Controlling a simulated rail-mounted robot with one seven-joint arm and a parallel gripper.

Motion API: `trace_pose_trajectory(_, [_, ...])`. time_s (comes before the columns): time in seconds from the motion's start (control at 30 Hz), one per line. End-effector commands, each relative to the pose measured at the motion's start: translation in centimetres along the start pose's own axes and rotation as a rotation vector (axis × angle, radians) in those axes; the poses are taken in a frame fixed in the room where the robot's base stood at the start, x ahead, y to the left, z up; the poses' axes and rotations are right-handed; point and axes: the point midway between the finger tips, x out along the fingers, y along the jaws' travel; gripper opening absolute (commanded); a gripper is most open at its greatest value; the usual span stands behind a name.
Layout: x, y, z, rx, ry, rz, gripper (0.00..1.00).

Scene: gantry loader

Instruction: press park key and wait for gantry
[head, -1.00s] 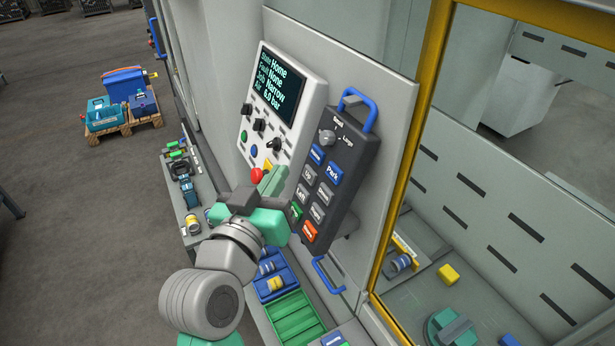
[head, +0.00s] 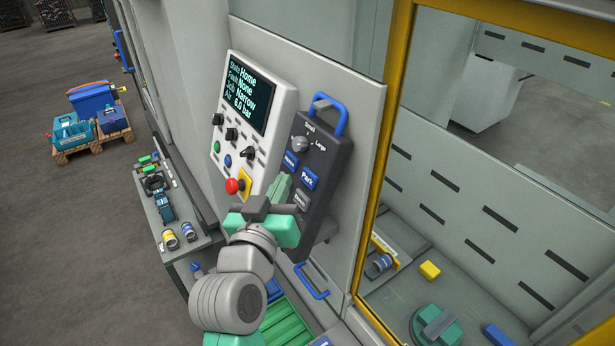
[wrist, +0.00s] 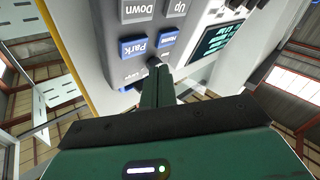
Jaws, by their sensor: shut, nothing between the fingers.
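The Park key (head: 308,178) is a blue key on the dark key pendant (head: 327,160). It also shows in the wrist view (wrist: 133,47), upside down. My gripper (head: 284,182) is shut and empty, with its green fingers pointing at the pendant. In the wrist view its fingertips (wrist: 160,68) are close to the knob end of the pendant, beside the Park and Home keys; I cannot tell whether they touch it. The screen (head: 247,92) reads State Home, Fault None, Job Narrow, Air 6.0 bar.
A red emergency-stop button (head: 233,186) is just left of my gripper on the white panel (head: 279,124). A blue handle (head: 341,115) tops the pendant. A yellow frame (head: 390,110) borders the cell on the right, where a yellow block (head: 429,270) lies.

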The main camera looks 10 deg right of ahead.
Motion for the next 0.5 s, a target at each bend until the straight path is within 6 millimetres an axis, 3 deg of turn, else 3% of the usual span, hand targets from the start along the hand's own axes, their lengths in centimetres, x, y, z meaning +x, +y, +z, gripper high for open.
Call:
trace_pose_trajectory(0.2, [1.4, 0.9, 1.0, -0.001, 0.0, 0.0, 0.0])
trace_pose_trajectory(0.5, [1.6, 1.1, 1.2, 0.0, 0.001, -0.002, 0.0])
